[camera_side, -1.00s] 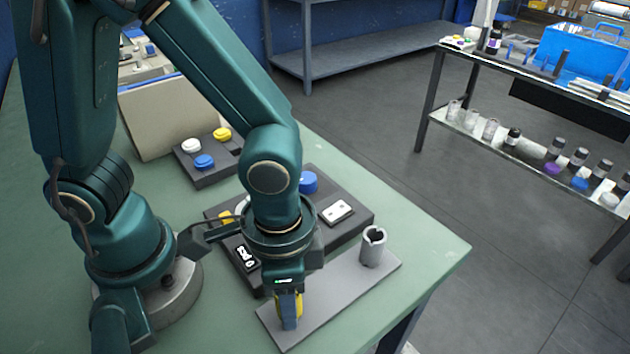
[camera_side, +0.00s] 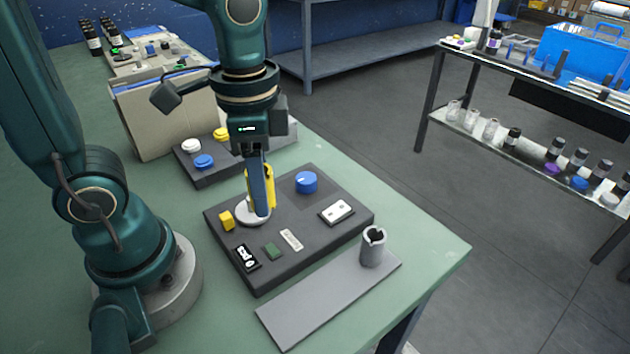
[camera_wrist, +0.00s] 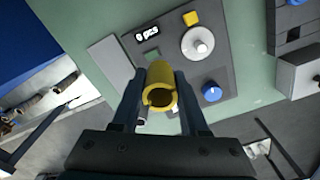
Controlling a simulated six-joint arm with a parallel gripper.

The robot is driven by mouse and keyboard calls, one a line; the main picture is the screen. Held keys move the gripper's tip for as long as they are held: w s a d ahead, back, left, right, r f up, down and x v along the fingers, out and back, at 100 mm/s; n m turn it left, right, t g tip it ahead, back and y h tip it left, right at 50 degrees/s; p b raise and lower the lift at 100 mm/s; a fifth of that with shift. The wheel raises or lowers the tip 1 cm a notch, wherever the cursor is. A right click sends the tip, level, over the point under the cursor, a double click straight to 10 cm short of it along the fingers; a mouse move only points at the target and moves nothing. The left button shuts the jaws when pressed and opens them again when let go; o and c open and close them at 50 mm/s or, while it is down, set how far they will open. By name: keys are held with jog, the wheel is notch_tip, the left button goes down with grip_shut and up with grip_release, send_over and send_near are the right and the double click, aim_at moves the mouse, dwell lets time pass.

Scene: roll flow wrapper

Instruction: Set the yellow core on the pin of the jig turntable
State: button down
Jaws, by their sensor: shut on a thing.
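The yellow core (camera_side: 271,187) is a hollow cylinder with a slot in its wall, plainer in the wrist view (camera_wrist: 160,88). My gripper (camera_side: 262,202) is shut on it, with one finger on each side. The jig turntable (camera_side: 247,217) is a white disc on the dark jig base, partly hidden by my fingers in the side view. In the wrist view the turntable (camera_wrist: 188,47) and its pale pin (camera_wrist: 202,47) show clear of the core, up and right of it. The core's exact height over the disc cannot be told.
The dark jig base (camera_side: 300,262) carries a yellow block (camera_side: 227,220), a blue knob (camera_side: 306,182), a white switch plate (camera_side: 337,212) and a small display (camera_side: 246,257). A grey slotted tube (camera_side: 373,248) stands on the grey plate (camera_side: 318,305), which is otherwise bare.

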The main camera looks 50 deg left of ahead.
jog(key=shift+a+r, duration=0.25)
jog(key=shift+a, duration=0.05)
jog(key=w+a+r+n, duration=0.1)
jog(key=a+r+n, duration=0.15)
jog(key=a, duration=0.35)
jog(key=shift+n, duration=0.25)
jog(key=shift+a+f, duration=0.2)
jog(key=shift+f, duration=2.75)
jog(key=shift+f, duration=0.6)
jog(key=shift+f, duration=0.35)
jog(key=shift+f, duration=0.45)
jog(key=shift+f, duration=0.65)
jog(key=shift+f, duration=0.15)
